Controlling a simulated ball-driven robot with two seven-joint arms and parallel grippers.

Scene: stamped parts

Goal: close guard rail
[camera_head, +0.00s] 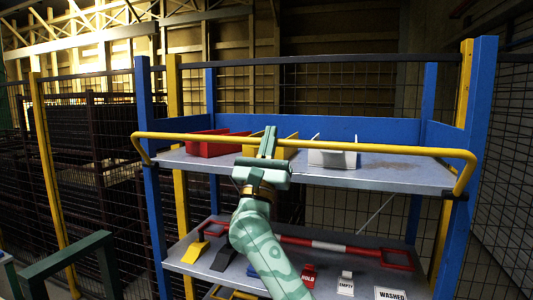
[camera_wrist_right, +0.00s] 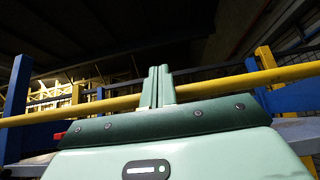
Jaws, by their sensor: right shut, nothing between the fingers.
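The yellow guard rail (camera_head: 370,149) runs across the front of the upper shelf (camera_head: 395,175) of a blue rack. Its bent ends come down at the left and right posts, and its bar is above the shelf's front edge. My right gripper (camera_head: 269,135) is shut and empty, its fingers upright in front of the middle of the rail. In the right wrist view the rail (camera_wrist_right: 240,83) passes behind the shut fingers (camera_wrist_right: 158,84). I cannot tell whether they touch it. My left gripper is not in view.
A red bin (camera_head: 207,147) and a white bin (camera_head: 332,153) stand on the upper shelf, with a yellowish bin partly behind my gripper. The lower shelf holds a red-and-white bar (camera_head: 330,245) and labelled signs (camera_head: 389,293). Wire mesh surrounds the rack.

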